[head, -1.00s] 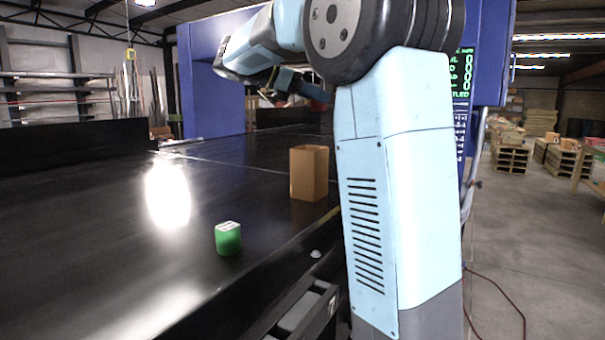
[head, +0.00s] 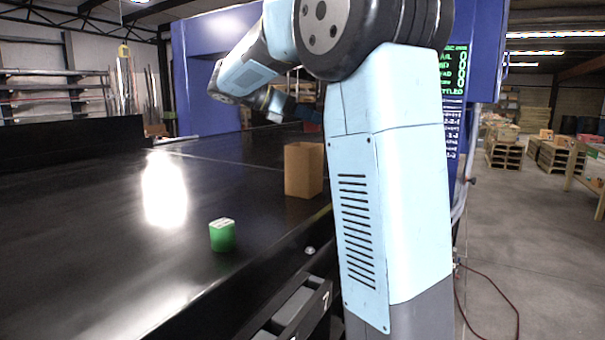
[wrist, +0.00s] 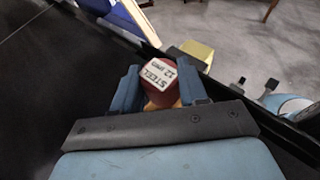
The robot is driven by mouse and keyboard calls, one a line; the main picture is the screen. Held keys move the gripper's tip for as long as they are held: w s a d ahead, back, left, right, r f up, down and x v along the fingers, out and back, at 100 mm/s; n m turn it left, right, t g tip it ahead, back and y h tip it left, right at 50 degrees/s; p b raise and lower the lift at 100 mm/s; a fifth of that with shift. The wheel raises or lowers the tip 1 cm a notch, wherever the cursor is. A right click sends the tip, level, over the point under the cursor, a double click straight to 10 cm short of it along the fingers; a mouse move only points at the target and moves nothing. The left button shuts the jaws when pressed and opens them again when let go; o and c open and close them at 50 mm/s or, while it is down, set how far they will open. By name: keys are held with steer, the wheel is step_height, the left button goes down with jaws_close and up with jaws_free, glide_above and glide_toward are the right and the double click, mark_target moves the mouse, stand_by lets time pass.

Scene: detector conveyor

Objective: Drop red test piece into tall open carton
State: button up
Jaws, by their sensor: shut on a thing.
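The red test piece (wrist: 157,86) has a white labelled top with "STEEL" on it. It sits between the two blue fingers of my gripper (wrist: 159,88) in the wrist view, and my gripper is shut on it. The tall brown carton (head: 303,172) stands upright on the dark belt, nearer the camera and lower than my gripper. Its inside is hidden from the head camera.
A green test piece (head: 222,236) with a white top stands on the black conveyor belt (head: 90,240), nearer than the carton. A blue detector arch (head: 207,95) spans the belt behind. A yellowish box (wrist: 197,52) shows beyond the belt edge in the wrist view.

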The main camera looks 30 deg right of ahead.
steer(key=o, duration=1.2)
steer(key=v, duration=1.3)
steer(key=shift+w+a+r, duration=0.1)
steer(key=shift+a+r, duration=0.05)
steer(key=shift+a, duration=0.2)
